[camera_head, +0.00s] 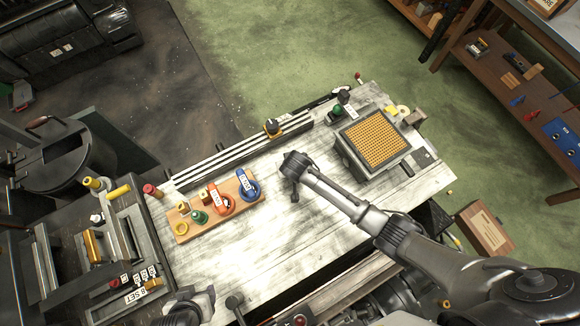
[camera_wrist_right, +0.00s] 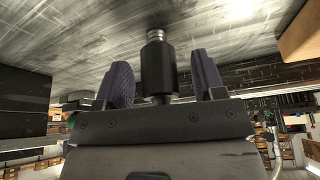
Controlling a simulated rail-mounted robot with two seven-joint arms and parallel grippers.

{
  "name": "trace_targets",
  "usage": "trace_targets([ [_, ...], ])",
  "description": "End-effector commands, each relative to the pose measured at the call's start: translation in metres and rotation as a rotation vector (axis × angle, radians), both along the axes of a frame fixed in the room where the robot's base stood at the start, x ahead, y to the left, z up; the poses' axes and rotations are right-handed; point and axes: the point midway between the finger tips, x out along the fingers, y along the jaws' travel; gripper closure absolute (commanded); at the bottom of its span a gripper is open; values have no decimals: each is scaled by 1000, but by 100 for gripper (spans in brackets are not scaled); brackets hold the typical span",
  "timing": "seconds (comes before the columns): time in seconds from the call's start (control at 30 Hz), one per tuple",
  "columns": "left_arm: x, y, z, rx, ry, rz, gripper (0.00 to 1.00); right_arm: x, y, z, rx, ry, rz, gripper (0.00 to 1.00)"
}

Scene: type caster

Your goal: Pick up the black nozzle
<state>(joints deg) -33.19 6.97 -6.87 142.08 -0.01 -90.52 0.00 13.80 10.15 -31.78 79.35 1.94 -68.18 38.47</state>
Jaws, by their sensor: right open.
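The black nozzle (camera_wrist_right: 157,68) shows in the right wrist view as a dark cylinder with a silver ring, its ringed end against the pale worktop (camera_wrist_right: 95,35). It is between the two purple-grey fingers of my right gripper (camera_wrist_right: 160,60), which is open. A narrow gap shows on each side of the nozzle. In the head view my right gripper (camera_head: 294,172) is over the middle of the white worktop (camera_head: 285,235), and I cannot clearly pick out the nozzle there. A grey part at the bottom left may be my left gripper (camera_head: 190,305); its fingers are not clear.
A wooden board (camera_head: 190,235) with coloured rings and small parts lies left of my right gripper. A box with an orange grid top (camera_head: 374,138) stands to the right. Long metal rails (camera_head: 240,150) run along the back edge. The worktop around my right gripper is mostly clear.

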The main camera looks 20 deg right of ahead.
Motion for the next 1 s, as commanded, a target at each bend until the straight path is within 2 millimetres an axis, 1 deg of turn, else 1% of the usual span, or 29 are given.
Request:
trace_targets([
  [0.03, 0, -1, -1, -3, 0, 2, 37, 2, 0, -5, 0, 0, 0, 37],
  [0.13, 0, -2, -2, -7, 0, 4, 37, 4, 0, -10, 1, 0, 0, 37],
  [0.43, 0, -2, -1, -8, 0, 6, 37, 5, 0, -11, 1, -1, 0, 37],
  [1.0, 0, 2, -2, 5, 0, -4, 37, 5, 0, -11, 1, 0, 0, 91],
])
